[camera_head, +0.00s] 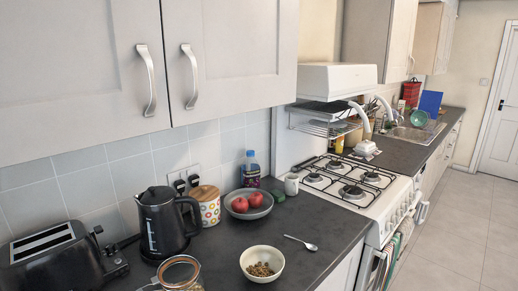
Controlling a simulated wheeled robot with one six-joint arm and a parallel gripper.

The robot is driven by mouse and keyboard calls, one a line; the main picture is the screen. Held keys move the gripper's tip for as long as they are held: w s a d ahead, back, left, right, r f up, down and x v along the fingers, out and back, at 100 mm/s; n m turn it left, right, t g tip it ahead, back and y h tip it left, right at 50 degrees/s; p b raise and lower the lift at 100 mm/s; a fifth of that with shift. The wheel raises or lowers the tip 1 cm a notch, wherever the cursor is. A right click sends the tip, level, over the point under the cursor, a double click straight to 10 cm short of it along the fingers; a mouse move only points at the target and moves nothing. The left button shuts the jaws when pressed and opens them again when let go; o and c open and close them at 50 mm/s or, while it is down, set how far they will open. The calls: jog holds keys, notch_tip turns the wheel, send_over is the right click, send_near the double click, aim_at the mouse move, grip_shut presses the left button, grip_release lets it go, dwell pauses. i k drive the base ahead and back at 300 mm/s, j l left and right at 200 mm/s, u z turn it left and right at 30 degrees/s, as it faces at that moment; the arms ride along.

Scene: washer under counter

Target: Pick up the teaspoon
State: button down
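The teaspoon (301,243) is a small silver spoon lying flat on the dark worktop (318,225). Its bowl end points toward the lower right, close to the worktop's front edge, and its handle points toward the upper left. It lies right of a cream bowl and apart from it. Nothing covers the teaspoon. I cannot make out my gripper in this view.
A cream bowl of brown pieces (262,264), a black kettle (163,222), a glass jar (181,272) and a toaster (52,260) stand nearby. Behind are a fruit bowl (248,209) and white mug (291,184). A gas hob (348,187) is beyond. Floor at right is clear.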

aim_at(312, 248)
jog(key=i+l+z, duration=0.2)
jog(key=z, duration=0.2)
jog(key=i+l+z, duration=0.1)
jog(key=i+z, duration=0.25)
jog(key=i, duration=0.1)
